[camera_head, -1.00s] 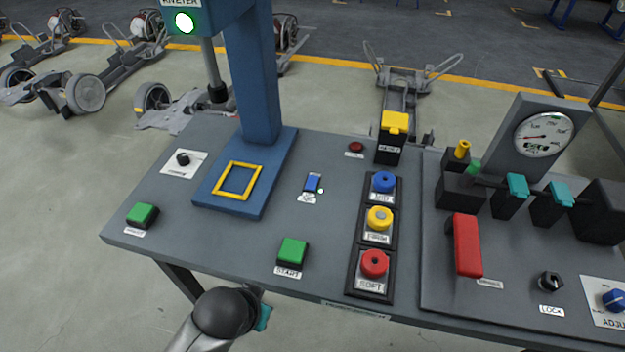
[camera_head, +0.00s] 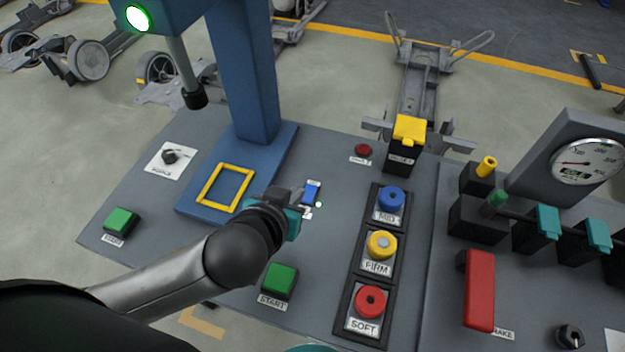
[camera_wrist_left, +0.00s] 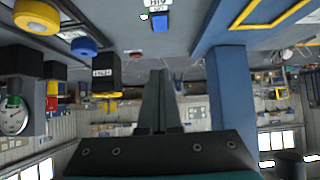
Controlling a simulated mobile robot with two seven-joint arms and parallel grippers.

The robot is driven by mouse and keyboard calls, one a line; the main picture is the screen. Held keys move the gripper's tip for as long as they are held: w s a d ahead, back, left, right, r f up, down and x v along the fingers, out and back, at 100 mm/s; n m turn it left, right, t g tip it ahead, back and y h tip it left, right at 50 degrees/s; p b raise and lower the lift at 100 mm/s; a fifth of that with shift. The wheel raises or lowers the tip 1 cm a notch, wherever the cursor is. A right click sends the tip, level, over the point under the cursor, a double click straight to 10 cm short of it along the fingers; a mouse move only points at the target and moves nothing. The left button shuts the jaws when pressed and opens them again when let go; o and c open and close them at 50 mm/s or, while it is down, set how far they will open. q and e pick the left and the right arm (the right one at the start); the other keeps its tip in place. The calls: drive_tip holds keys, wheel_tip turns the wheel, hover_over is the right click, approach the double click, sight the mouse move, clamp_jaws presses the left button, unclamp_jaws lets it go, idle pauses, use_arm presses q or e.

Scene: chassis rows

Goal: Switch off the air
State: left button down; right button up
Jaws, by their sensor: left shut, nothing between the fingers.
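The small blue switch (camera_head: 311,192) sits on the grey panel between the yellow square frame and the column of round buttons. A small label and a tiny pale green light (camera_head: 319,205) are beside it. It also shows at the top of the left wrist view (camera_wrist_left: 160,24), its label upside down. My left gripper (camera_head: 296,196) is shut and empty, just left of the switch in the head view. I cannot tell whether it touches the switch. In the left wrist view its closed fingers (camera_wrist_left: 158,95) point toward the panel.
Blue, yellow and red round buttons (camera_head: 381,245) stand right of the switch. A green START button (camera_head: 280,280) is below my left gripper. A blue post (camera_head: 240,75) rises behind. A red lever (camera_head: 479,290), teal-handled valves and a gauge (camera_head: 588,162) are at right.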

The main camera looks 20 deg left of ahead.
use_arm(q)
drive_tip(key=b, duration=0.3)
hover_over(314, 186)
drive_tip(key=s, duration=0.3)
drive_tip(key=f, duration=0.6)
drive_tip(key=shift+s+a+f, duration=0.1)
drive_tip(key=shift+s+f, duration=0.05)
drive_tip(key=shift+s, duration=0.05)
wheel_tip(314, 186, down, 3)
drive_tip(key=shift+w+r+b, duration=0.15)
drive_tip(key=shift+b, duration=0.2)
drive_tip(key=shift+f, duration=0.6)
use_arm(e)
wheel_tip(314, 186, down, 4)
drive_tip(key=shift+s+f, duration=0.1)
use_arm(q)
drive_tip(key=shift+w+f, duration=0.15)
drive_tip(key=shift+w, duration=0.05)
use_arm(e)
drive_tip(key=shift+r, duration=0.3)
use_arm(q)
drive_tip(key=shift+w, duration=0.1)
